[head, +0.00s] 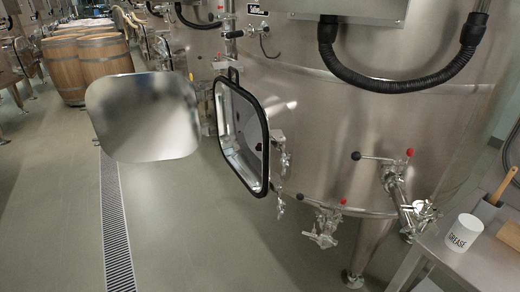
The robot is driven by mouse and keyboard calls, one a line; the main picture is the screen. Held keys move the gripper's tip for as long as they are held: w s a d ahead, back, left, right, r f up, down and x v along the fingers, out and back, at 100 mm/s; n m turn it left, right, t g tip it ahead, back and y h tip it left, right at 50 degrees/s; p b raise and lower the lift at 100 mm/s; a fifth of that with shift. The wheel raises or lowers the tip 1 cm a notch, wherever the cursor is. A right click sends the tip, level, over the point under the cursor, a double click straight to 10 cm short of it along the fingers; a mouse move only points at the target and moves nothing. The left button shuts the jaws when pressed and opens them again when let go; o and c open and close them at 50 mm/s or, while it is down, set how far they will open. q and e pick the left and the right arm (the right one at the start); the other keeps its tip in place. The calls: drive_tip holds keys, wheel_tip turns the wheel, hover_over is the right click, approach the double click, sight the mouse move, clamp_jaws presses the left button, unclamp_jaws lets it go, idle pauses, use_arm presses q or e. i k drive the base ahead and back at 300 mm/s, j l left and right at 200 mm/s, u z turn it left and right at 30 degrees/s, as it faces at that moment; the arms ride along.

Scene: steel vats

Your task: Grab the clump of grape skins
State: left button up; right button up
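A large steel vat (330,120) fills the right half of the head view. Its hatch opening (221,128), with a black gasket, faces left, and its polished door (143,117) is swung open to the left. A small dark purplish spot (259,147) shows at the hatch's inner right side. It may be grape skins, but it is too small to tell. The hatch hides most of the vat's inside. Neither of my grippers is in view.
A steel table (470,262) at the lower right holds a white cup marked GREASE (464,233) and a wooden-handled tool (503,184). Valves (322,227) jut from the vat's lower front. Wooden barrels (104,57) stand at the back left. The floor beside the drain grate (115,225) is clear.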

sight(259, 147)
drive_tip(key=j+z, duration=0.1)
drive_tip(key=z, duration=0.6)
drive_tip(key=j+z, duration=0.75)
drive_tip(key=j, duration=0.15)
drive_tip(key=j+z, duration=0.15)
drive_tip(key=j, duration=0.35)
drive_tip(key=k+j+z, duration=0.2)
drive_tip(key=j, duration=0.25)
